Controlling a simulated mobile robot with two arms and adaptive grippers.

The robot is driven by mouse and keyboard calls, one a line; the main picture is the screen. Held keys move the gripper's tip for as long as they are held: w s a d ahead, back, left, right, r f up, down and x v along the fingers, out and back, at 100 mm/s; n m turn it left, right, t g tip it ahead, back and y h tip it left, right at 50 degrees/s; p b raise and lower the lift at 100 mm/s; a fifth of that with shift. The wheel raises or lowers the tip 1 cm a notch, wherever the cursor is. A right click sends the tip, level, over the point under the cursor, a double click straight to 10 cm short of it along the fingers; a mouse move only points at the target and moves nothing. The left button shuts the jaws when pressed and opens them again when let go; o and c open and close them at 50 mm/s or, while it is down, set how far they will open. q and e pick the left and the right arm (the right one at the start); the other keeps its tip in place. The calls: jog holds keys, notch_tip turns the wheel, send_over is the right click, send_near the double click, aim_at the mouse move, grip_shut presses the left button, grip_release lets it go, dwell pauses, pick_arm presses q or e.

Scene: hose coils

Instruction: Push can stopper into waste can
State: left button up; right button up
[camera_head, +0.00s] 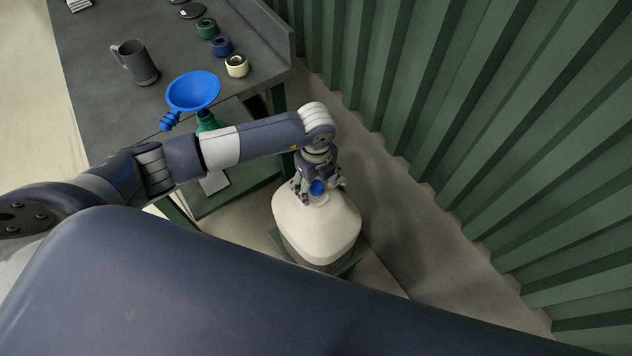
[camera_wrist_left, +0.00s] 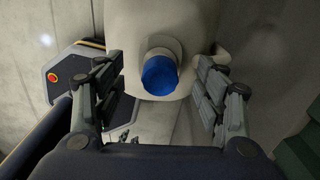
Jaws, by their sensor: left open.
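The waste can (camera_head: 318,226) is a cream, rounded container standing low, right of the table, in the head view. Its top also fills the upper middle of the left wrist view (camera_wrist_left: 143,28). The blue can stopper (camera_head: 317,187) sits at the can's neck. In the left wrist view the stopper (camera_wrist_left: 159,76) shows between my fingers, with clear gaps on both sides. How deep it sits in the neck I cannot tell. My left gripper (camera_head: 318,190) points down over the stopper; it is open, its fingers (camera_wrist_left: 160,95) apart. My right gripper is not in view.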

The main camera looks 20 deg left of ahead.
pick_arm(q)
jog(key=shift+r+p, duration=1.7)
jog(key=shift+r, duration=0.45)
jog(key=shift+r, duration=0.1)
notch_tip(320, 180, up, 12)
dwell(0.8)
